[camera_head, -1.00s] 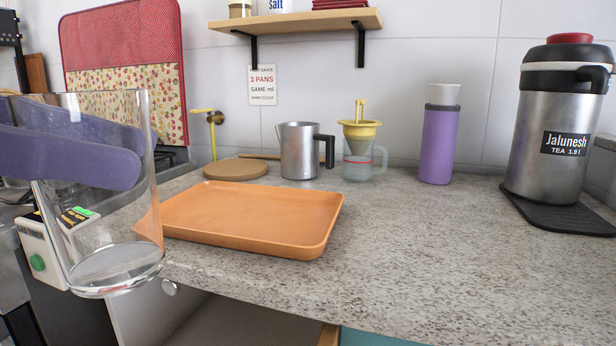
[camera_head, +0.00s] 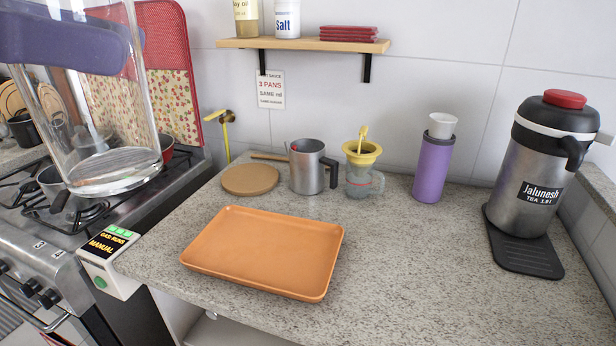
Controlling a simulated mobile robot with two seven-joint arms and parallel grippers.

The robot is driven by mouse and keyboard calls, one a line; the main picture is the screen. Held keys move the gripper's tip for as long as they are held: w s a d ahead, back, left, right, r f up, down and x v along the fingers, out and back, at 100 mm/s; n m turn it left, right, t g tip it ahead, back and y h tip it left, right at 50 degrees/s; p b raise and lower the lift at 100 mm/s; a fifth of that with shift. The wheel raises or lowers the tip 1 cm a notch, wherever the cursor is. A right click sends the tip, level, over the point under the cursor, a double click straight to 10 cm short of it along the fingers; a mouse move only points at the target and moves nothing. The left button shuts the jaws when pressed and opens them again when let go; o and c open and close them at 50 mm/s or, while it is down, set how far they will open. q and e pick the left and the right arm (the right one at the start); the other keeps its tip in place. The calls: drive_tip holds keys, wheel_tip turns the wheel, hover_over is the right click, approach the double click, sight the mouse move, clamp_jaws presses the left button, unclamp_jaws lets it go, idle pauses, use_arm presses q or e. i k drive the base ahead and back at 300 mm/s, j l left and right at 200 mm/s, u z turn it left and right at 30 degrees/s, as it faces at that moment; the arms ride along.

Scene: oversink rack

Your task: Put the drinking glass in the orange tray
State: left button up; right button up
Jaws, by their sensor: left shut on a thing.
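The clear drinking glass (camera_head: 112,172) is upright at the upper left of the head view, close to the camera. My left gripper (camera_head: 75,42), with purple fingers, is shut on the glass near its upper part. The glass is held in the air, to the left of the orange tray and in front of the stove. The orange tray (camera_head: 264,254) lies flat and empty on the speckled counter. My right gripper is not in view.
A gas stove (camera_head: 42,212) and a control box (camera_head: 108,262) are left of the counter. Counter right of the tray is clear.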

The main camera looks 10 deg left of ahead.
sight(239, 243)
drive_tip(key=i+l+u, duration=0.15)
drive_tip(key=i+u, duration=0.2)
drive_tip(key=i+l+u, duration=0.2)
drive_tip(key=u, duration=0.15)
drive_tip(key=i+l+u, duration=0.2)
drive_tip(key=l+u, duration=0.2)
